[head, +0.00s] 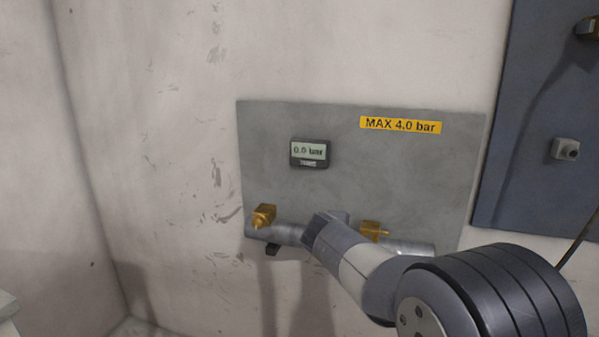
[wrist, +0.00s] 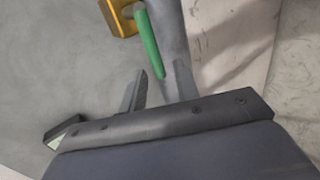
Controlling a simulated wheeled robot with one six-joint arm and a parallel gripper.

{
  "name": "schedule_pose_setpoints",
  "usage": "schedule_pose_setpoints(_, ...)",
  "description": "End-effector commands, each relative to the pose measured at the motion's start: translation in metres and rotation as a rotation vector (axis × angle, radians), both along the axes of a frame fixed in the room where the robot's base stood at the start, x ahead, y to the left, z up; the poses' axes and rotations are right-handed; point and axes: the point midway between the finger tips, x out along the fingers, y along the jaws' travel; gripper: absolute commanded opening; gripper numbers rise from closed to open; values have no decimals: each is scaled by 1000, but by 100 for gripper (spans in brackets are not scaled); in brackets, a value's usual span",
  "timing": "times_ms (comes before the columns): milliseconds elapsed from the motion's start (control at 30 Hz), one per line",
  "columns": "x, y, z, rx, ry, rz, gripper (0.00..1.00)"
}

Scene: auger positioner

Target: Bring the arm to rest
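My arm (head: 365,268) reaches from the lower right of the head view toward the grey wall panel (head: 350,185). Its end hides part of the panel's lower pipe. In the head view the fingers are not clearly seen.
The panel bears a gauge reading 0.0 bar (head: 310,152), a yellow MAX 4.0 bar label (head: 400,125) and brass fittings (head: 263,216) (head: 374,231) along the pipe (head: 288,234). A blue-grey panel (head: 530,120) hangs at right. Bare wall lies left.

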Motion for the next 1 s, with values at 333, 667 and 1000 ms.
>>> schedule_pose_setpoints(333,24,-9,-14,27,-10,-1,30)
schedule_pose_setpoints(667,24,-8,-14,45,-15,-1,30)
schedule_pose_setpoints(1000,9,-3,-5,-1,-2,1,30)
